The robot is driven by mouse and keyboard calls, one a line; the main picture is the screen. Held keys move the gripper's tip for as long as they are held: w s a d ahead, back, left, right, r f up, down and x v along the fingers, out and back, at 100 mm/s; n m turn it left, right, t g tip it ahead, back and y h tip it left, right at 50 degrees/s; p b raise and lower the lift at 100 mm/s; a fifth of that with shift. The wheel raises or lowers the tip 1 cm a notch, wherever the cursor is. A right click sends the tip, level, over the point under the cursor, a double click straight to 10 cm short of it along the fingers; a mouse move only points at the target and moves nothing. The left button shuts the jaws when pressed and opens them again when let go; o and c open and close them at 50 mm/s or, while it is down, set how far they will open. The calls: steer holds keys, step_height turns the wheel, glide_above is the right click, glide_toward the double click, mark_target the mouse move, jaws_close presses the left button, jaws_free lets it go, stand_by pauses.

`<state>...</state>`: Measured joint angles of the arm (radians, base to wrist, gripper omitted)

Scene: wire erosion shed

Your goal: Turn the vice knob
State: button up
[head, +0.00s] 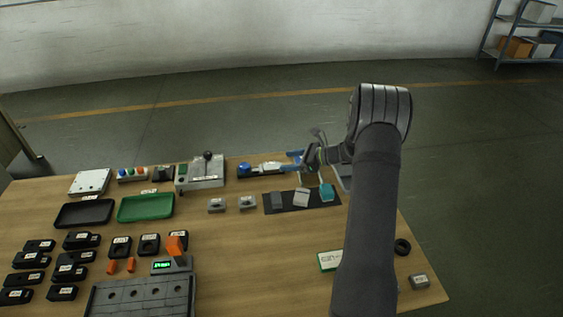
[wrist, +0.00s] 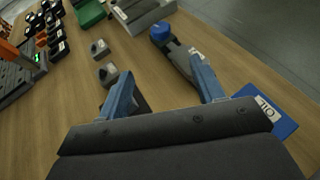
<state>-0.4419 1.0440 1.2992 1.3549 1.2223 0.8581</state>
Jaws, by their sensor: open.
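The vice shows a round blue knob (wrist: 160,33) at the end of a dark body (wrist: 177,58) with a white label. In the head view the knob (head: 244,168) faces left near the back edge of the table. My gripper (wrist: 165,86) is open and empty, its two blue fingers apart above the table. The knob lies beyond the fingertips, apart from them, and the right finger overlaps part of the vice body in the wrist view. In the head view my gripper (head: 298,162) is at the right end of the vice, partly hidden by my wrist.
A blue piece labelled OIL (wrist: 268,112) lies right of my gripper. A grey box with a lever (head: 200,172) stands left of the knob. A dark mat (head: 290,207) with blocks and two small grey pieces lie in front.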

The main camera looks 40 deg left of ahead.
steer(key=shift+d, duration=0.1)
steer(key=n+t+h, duration=0.8)
steer(key=n+h, duration=0.2)
steer(key=n, duration=1.2)
glide_toward(244, 166)
steer(key=x, duration=0.8)
steer(key=shift+w+f, duration=0.1)
steer(key=shift+w, duration=0.05)
steer(key=c, duration=1)
